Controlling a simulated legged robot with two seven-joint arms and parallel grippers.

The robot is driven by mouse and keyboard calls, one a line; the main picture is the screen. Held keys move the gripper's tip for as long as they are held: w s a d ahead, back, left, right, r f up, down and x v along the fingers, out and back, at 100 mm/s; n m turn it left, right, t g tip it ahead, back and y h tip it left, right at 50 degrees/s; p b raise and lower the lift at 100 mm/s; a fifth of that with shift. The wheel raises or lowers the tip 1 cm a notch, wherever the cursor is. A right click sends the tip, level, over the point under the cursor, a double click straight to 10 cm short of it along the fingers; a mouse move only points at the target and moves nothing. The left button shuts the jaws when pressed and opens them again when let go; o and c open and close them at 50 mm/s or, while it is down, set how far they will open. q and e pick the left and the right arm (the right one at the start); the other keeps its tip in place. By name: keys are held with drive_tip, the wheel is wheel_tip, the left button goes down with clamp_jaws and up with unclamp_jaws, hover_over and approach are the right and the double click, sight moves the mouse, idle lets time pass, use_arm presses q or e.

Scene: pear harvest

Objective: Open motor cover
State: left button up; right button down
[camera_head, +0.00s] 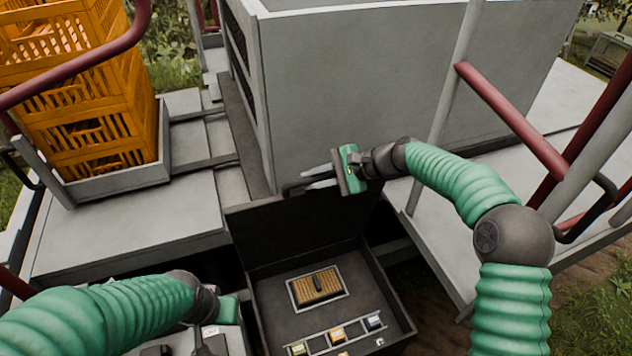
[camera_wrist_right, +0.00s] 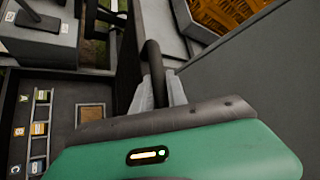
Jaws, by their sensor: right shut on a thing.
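The motor cover (camera_head: 268,232) is a dark panel standing raised at the back of an open motor box (camera_head: 270,290). My right gripper (camera_head: 308,180) is shut on the dark handle (camera_head: 294,189) at the cover's top edge. In the right wrist view, the handle (camera_wrist_right: 153,62) runs between the two grey fingers. The cover (camera_wrist_right: 128,55) shows edge-on there. My left gripper (camera_head: 222,318) is low at the left of the box, apart from the cover. Its fingers are too unclear to read.
Inside the box lie a framed tan filter-like block (camera_head: 318,287) and a row of small coloured blocks (camera_head: 337,334). A large grey housing (camera_head: 350,90) stands close behind the cover. Orange crates (camera_head: 85,110) are stacked at left. Red-and-grey rails (camera_head: 510,120) stand at right.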

drive_tip(key=shift+w+d+f, duration=0.15)
drive_tip(key=shift+d+f, duration=0.05)
use_arm(q)
drive_tip(key=shift+w+d, duration=0.1)
drive_tip(key=shift+d, duration=0.15)
use_arm(e)
drive_tip(key=shift+d, duration=0.1)
use_arm(q)
drive_tip(key=shift+r, duration=0.1)
use_arm(e)
drive_tip(key=shift+r, duration=0.1)
drive_tip(key=c, duration=1.4)
unclamp_jaws()
use_arm(q)
drive_tip(key=shift+d, duration=0.25)
use_arm(e)
drive_tip(key=shift+o, duration=0.4)
drive_tip(key=shift+d, duration=0.1)
drive_tip(key=shift+s, duration=0.2)
